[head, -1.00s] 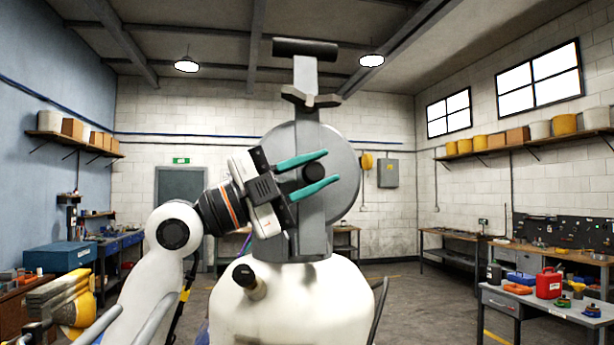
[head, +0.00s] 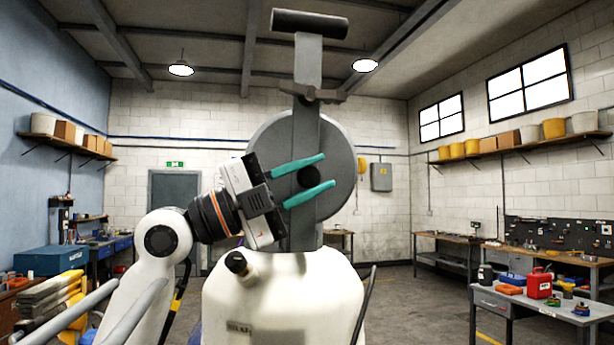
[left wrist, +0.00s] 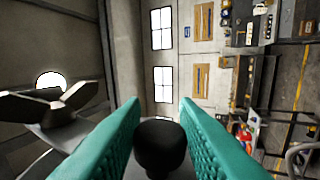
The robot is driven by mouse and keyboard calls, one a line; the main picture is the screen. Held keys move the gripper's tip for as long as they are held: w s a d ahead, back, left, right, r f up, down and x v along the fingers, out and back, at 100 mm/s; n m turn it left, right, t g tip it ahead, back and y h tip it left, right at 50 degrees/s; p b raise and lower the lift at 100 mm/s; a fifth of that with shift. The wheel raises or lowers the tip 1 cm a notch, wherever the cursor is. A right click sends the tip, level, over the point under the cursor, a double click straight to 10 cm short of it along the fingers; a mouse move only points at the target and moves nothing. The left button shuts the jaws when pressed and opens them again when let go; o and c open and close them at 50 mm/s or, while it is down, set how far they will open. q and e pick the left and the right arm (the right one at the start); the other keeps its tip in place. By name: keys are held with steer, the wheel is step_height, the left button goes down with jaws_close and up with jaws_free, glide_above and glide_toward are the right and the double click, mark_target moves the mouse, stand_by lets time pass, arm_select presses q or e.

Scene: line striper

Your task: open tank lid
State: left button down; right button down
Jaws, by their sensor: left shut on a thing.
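The white tank (head: 285,312) stands in front of me at the bottom centre of the head view. Its round grey lid (head: 341,160) stands upright above it, with a grey strap and a dark crossbar handle (head: 310,23) on top. A dark knob sticks out from the lid's middle; it shows in the left wrist view (left wrist: 160,146). My left gripper (head: 308,180), with teal fingers, is shut on this knob, one finger on each side. The tank's mouth is hidden behind its near top edge and my gripper. My right gripper is not in view.
A dark-capped stub (head: 238,263) rises from the tank's near top. A workbench (head: 520,305) with a red can (head: 539,283) stands at the right. Yellow and grey items (head: 55,300) lie at the lower left. Open floor lies between tank and bench.

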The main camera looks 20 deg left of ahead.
arm_select(q)
steer(key=shift+w+f, duration=0.2)
steer(key=shift+f, duration=0.05)
steer(key=c, duration=1.4)
jaws_free()
steer(key=shift+o, duration=1.4)
steer(key=shift+w, duration=0.35)
steer(key=shift+s+a, duration=0.1)
steer(key=shift+s, duration=0.2)
steer(key=b+v, duration=0.5)
steer(key=v, duration=0.6)
steer(key=shift+a, duration=0.25)
steer(key=shift+f, duration=0.1)
